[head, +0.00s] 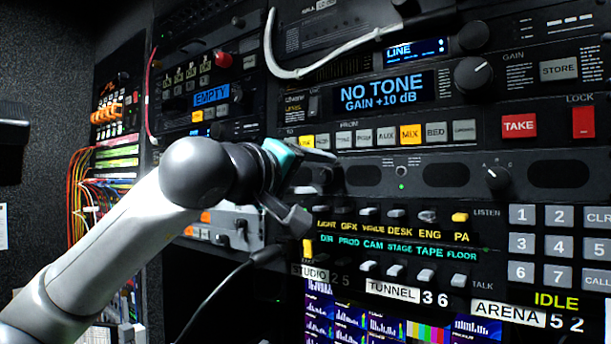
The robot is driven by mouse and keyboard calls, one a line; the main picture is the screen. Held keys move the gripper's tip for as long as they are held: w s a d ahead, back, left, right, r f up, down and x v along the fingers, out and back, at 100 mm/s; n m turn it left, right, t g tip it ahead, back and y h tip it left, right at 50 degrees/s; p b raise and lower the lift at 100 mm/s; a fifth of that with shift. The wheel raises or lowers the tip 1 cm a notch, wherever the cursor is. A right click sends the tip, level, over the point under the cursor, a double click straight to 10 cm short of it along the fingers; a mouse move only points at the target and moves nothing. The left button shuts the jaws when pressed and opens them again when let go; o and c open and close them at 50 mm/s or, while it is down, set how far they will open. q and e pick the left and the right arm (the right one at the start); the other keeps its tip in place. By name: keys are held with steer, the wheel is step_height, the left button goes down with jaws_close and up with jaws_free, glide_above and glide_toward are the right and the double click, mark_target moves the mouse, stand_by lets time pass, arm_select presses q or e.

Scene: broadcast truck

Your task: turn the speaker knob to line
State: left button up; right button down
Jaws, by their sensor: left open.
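The speaker strip (462,196) runs across the rack with dark oval grilles. A small black knob (497,179) with a white pointer mark sits at its right part, with tiny letters above it. The pointer seems to tip up and left; I cannot read the letters surely. My left gripper (312,186) is open at the strip's left end, well left of that knob. Its fingers and teal-trimmed wrist cover that part of the strip, so anything behind is hidden. I cannot tell whether it touches the panel. My right gripper is not in view.
Above is a display reading NO TONE (382,91), with a large gain knob (474,77). A smaller LINE display (414,49) has another knob (468,33). Below are rows of switches (398,216) and a keypad (556,245). A white cable (320,66) loops at top; a black cable hangs lower left.

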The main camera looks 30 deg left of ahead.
arm_select(q)
steer(key=s+a+b, duration=0.1)
steer(key=s+b, duration=0.2)
steer(key=s, duration=1.2)
steer(key=shift+a+b, duration=0.2)
steer(key=shift+b, duration=0.1)
steer(key=shift+s, duration=0.1)
